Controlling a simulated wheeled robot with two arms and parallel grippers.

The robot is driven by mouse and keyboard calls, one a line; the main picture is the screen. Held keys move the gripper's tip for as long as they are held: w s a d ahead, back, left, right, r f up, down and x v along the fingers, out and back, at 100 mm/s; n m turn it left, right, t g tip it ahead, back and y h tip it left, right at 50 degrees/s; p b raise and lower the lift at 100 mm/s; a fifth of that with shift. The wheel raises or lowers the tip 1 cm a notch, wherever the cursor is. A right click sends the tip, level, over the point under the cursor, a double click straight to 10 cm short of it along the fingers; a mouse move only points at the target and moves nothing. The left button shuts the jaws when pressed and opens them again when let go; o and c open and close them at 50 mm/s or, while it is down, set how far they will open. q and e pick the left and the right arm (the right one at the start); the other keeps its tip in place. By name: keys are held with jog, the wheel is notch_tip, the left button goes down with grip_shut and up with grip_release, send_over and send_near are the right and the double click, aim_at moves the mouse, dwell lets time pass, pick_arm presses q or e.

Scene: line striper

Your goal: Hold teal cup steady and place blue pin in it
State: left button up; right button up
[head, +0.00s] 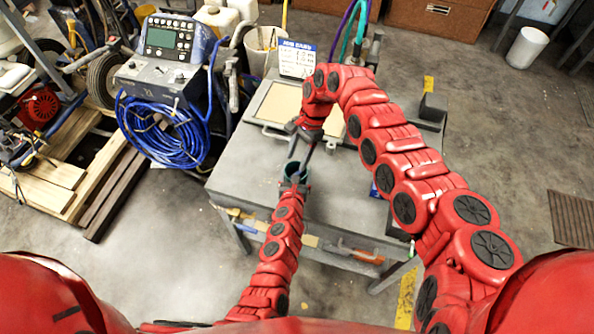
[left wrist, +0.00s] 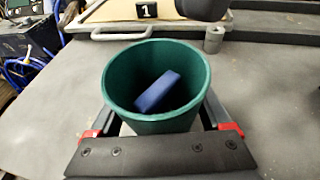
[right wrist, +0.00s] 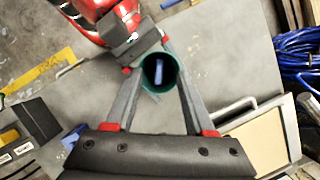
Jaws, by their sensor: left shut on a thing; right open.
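The teal cup (left wrist: 122,80) stands upright in the left wrist view, its mouth up. My left gripper (head: 293,183) is shut on the cup, which shows in the head view (head: 293,168) at the table's near part. The blue pin (left wrist: 157,92) lies inside the cup, tilted; it also shows within the cup in the right wrist view (right wrist: 159,74). My right gripper (head: 305,143) is open above the cup, its fingers pointing down. In the right wrist view the cup (right wrist: 147,78) shows between its fingers, with nothing held between them.
The grey table (head: 345,205) has bare room right of the cup. A framed tan board (head: 285,105) and a number sign (head: 297,58) are behind. A black block (head: 432,107) stands at the right edge. Coiled blue hose (head: 165,135) is off the table at left.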

pick_arm(q)
jog(key=o, duration=1.2)
pick_arm(e)
jog(key=v, duration=1.2)
pick_arm(q)
jog(key=shift+s, duration=0.1)
jog(key=v, duration=1.1)
jog(key=shift+s+r, duration=0.2)
jog(key=shift+s, duration=0.2)
